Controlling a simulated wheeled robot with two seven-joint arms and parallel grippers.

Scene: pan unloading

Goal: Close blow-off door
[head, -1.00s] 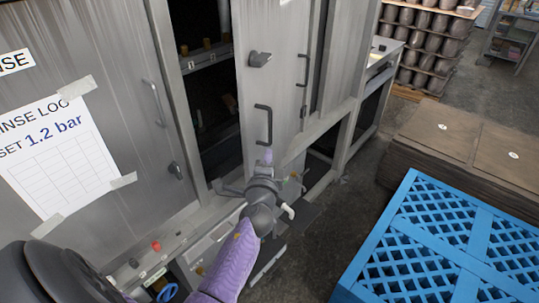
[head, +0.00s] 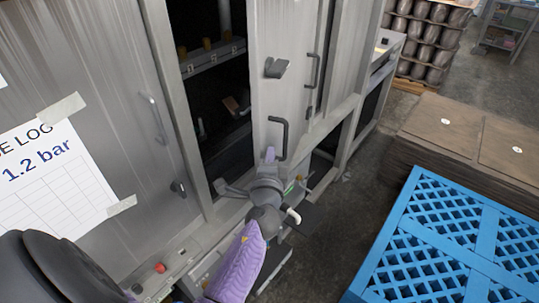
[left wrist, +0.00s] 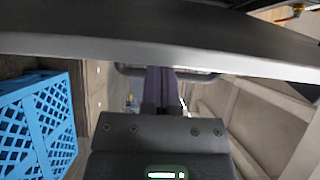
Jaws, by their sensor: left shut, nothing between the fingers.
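The blow-off door is a grey metal panel (head: 288,98), standing ajar on the cabinet. It carries a dark bar handle (head: 284,138) low on its face and a latch knob (head: 275,68) above. My left gripper (head: 270,154) is just below and left of the handle, its purple fingers shut and empty. In the left wrist view, the shut fingers (left wrist: 161,88) point toward a dark bar (left wrist: 128,70) that passes across behind their tips. I cannot tell whether they touch it. My right gripper is not in view.
A dark cabinet opening (head: 215,105) lies left of the door. Left of it is a closed panel (head: 95,60) with a paper sheet (head: 55,175). A blue lattice pallet (head: 478,228) and stacked brown sheets (head: 455,125) stand at the right. Floor (head: 350,205) shows between.

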